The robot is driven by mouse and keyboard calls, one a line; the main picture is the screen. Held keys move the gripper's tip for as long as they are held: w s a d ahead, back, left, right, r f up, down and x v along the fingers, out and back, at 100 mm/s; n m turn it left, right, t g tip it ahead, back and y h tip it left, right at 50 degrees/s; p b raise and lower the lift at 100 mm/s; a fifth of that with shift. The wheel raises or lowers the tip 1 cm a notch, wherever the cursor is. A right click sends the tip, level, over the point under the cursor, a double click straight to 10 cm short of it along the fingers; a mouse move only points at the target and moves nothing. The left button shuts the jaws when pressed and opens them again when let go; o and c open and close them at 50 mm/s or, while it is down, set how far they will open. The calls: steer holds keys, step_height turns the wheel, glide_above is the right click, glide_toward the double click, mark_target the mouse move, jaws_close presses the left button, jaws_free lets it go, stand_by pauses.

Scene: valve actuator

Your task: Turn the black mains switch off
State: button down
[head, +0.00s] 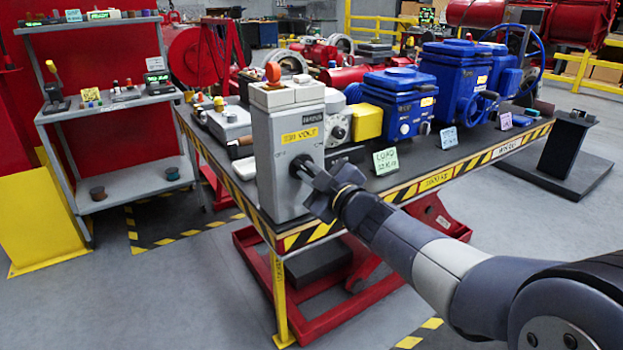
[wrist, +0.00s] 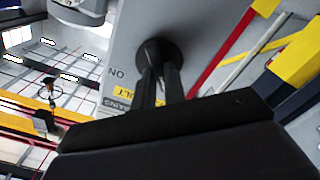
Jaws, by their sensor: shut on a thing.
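A grey electrical box (head: 278,185) with a yellow voltage label stands upright at the near left corner of the bench. The black mains switch (wrist: 157,54) is a round knob on the box face in the wrist view; in the head view the switch (head: 303,163) is partly covered by my gripper. My gripper (head: 315,178) is at the switch, with its fingers shut on it. In the wrist view the two dark fingers of my gripper (wrist: 160,82) reach up to the knob. The lettering beside the knob reads "NO" in part; the knob's exact angle is hidden.
The bench (head: 420,183) has a striped edge and bears blue actuators (head: 398,100) to the right of the box. A yellow block (head: 366,121) stands just behind. A grey shelf (head: 110,110) is at the left. The floor in front is clear.

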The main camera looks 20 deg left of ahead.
steer(key=shift+n, duration=0.3)
steer(key=c, duration=1.5)
jaws_free()
steer(key=shift+o, duration=0.2)
steer(key=shift+s+d, duration=0.1)
steer(key=p+v, duration=0.1)
steer(key=v, duration=0.9)
steer(key=shift+s+d, duration=0.15)
steer(key=shift+d, duration=0.05)
steer(key=b+x, duration=0.1)
steer(key=x, duration=1)
steer(key=shift+s, duration=0.1)
steer(key=shift+d, duration=0.1)
